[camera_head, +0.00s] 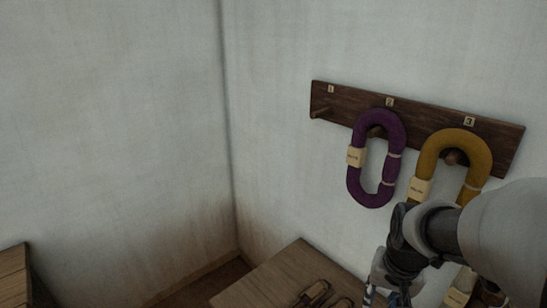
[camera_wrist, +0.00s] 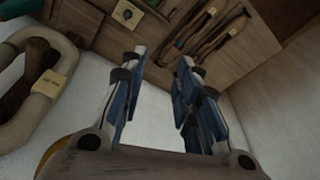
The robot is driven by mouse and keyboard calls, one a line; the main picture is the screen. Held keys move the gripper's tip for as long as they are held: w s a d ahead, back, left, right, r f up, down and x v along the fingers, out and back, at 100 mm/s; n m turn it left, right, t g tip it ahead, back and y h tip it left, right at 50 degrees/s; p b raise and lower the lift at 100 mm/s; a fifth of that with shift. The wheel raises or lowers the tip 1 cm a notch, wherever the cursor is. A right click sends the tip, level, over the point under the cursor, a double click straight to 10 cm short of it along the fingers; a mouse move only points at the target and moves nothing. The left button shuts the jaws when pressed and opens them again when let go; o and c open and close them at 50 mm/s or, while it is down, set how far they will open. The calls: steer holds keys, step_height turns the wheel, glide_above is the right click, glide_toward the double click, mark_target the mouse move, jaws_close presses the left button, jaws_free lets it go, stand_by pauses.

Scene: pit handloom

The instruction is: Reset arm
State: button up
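My gripper (camera_wrist: 163,60) is open in the wrist view. Its two blue-padded fingers stand apart with nothing between them. In the head view my arm comes in from the lower right, and the gripper at its end is partly cut off by the bottom edge. It hangs in front of the wall, below the dark wooden peg rack (camera_head: 420,112).
A purple hank (camera_head: 354,180) hangs at peg 2 and a yellow hank (camera_head: 430,153) at peg 3; peg 1 (camera_head: 321,112) is bare. A cream hank (camera_wrist: 50,112) is close on the left. A wooden table (camera_head: 270,280) holds several tools. The left wall is clear.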

steer(key=s+a+r+n+t, duration=0.1)
steer(key=s+a+r+n, duration=0.1)
steer(key=s+a+r, duration=0.2)
steer(key=s+a+r+n+t, duration=0.1)
steer(key=s+a+r, duration=0.3)
steer(key=s, duration=0.7)
steer(key=shift+s+a+r+n+y, duration=0.35)
steer(key=shift+r+n, duration=0.25)
steer(key=shift+n, duration=0.3)
